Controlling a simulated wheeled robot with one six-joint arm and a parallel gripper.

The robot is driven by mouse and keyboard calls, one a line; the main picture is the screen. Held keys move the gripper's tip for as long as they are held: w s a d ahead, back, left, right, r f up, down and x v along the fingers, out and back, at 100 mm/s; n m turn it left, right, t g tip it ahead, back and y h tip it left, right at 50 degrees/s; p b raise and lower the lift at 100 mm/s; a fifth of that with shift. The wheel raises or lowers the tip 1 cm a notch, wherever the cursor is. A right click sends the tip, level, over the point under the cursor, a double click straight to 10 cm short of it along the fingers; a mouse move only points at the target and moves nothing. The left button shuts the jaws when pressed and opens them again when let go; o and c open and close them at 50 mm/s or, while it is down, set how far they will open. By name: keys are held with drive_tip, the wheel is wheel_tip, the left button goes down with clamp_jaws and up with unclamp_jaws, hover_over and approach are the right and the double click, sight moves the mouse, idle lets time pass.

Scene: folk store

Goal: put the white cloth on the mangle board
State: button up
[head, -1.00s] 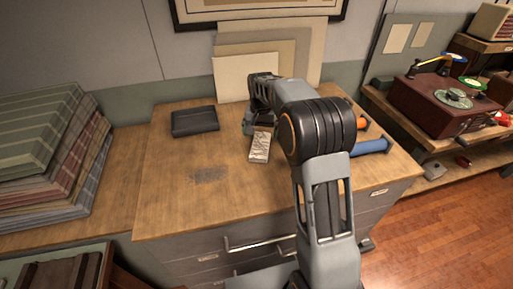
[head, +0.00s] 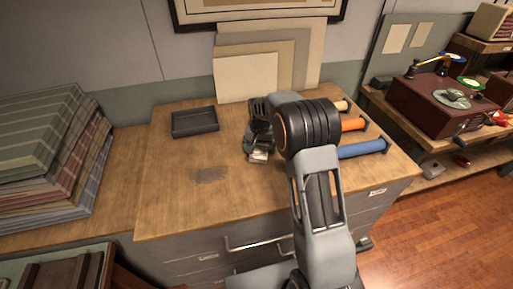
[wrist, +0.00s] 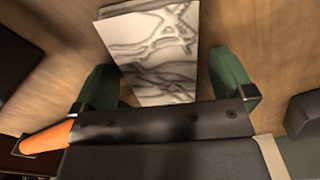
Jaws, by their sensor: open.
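A flat white-and-grey piece with a creased pattern, which looks like the folded white cloth (wrist: 152,50), lies on the wooden cabinet top. In the head view the cloth (head: 258,157) shows only in part beyond my arm. My gripper (wrist: 166,85) is open, its green fingers on either side of the cloth's near end, with a gap visible at the right finger. I cannot tell if the left finger touches it. In the head view my gripper (head: 257,145) covers the cloth's far part. I cannot clearly identify the mangle board.
A dark shallow tray (head: 195,122) sits at the back left. Blue (head: 362,148) and orange (head: 353,124) rolls lie at the right, partly behind my arm. A stack of folded fabrics (head: 45,150) stands at the left. The front left of the cabinet top (head: 170,205) is clear.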

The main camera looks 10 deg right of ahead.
drive_tip(key=c, duration=1.1)
drive_tip(key=shift+o, duration=0.2)
drive_tip(key=shift+r, duration=0.1)
